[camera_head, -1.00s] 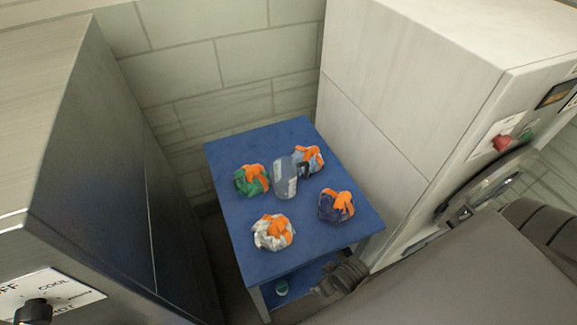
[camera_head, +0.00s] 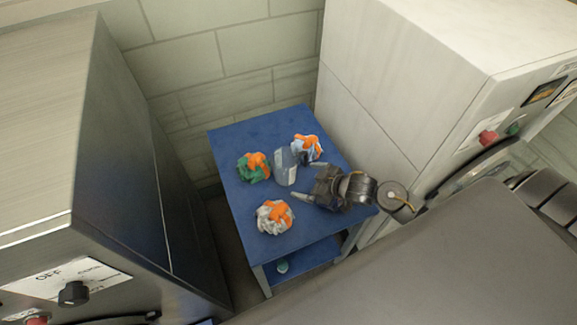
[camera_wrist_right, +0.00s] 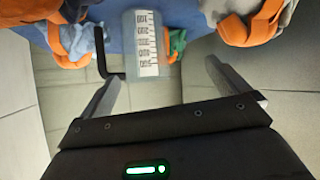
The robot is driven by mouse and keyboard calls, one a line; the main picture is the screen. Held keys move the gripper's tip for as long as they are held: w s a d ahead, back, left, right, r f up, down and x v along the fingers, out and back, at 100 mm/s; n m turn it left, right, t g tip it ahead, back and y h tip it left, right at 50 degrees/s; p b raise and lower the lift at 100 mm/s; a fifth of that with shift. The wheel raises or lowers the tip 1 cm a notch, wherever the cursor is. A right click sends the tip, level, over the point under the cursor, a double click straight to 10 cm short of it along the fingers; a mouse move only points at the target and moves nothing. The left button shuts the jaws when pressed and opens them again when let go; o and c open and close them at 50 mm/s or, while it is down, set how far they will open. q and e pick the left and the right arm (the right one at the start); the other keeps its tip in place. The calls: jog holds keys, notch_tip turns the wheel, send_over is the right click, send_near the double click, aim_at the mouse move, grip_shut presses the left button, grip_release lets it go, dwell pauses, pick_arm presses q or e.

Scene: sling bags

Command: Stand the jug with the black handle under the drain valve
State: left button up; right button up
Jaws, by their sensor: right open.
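The jug (camera_head: 286,168) stands upright among the bags on the blue table. It is clear and grey-tinted. The right wrist view shows the jug (camera_wrist_right: 143,30) with a printed scale and its black handle (camera_wrist_right: 100,52) on the left side. My right gripper (camera_head: 306,182) is open over the table, its fingers pointing at the jug from the right. In the right wrist view the open fingers (camera_wrist_right: 160,80) lie short of the jug, with nothing between them. I cannot make out a drain valve. My left gripper is out of view.
Bags with orange parts stand around the jug: green (camera_head: 254,167), light blue (camera_head: 307,148) and white (camera_head: 274,216). My right arm hides the dark bag's place. A pale cabinet (camera_head: 400,90) flanks the blue table (camera_head: 250,125); a steel machine (camera_head: 110,200) stands left.

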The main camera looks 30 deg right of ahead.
jog(key=w+d+r+n+y, duration=0.1)
jog(key=w+d+r+y, duration=0.2)
jog(key=w+d+y, duration=0.15)
jog(key=b, duration=0.7)
send_near(275, 159)
jog(key=shift+w+a, duration=1.15)
jog(key=shift+a, duration=0.65)
jog(key=shift+w+a+f+g+h, duration=0.1)
jog(key=shift+w+f+g+h, duration=0.2)
jog(key=shift+f, duration=0.2)
jog(key=shift+w+f, duration=0.1)
jog(key=shift+w, duration=0.2)
jog(key=shift+c, duration=2.4)
jog(key=shift+d, duration=0.25)
jog(key=shift+c, duration=1.2)
jog(key=shift+s+d+r, duration=0.1)
jog(key=shift+s+r, duration=0.1)
jog(key=shift+r, duration=0.25)
jog(key=c, duration=0.5)
jog(key=shift+w, duration=0.15)
jog(key=shift+c, duration=0.3)
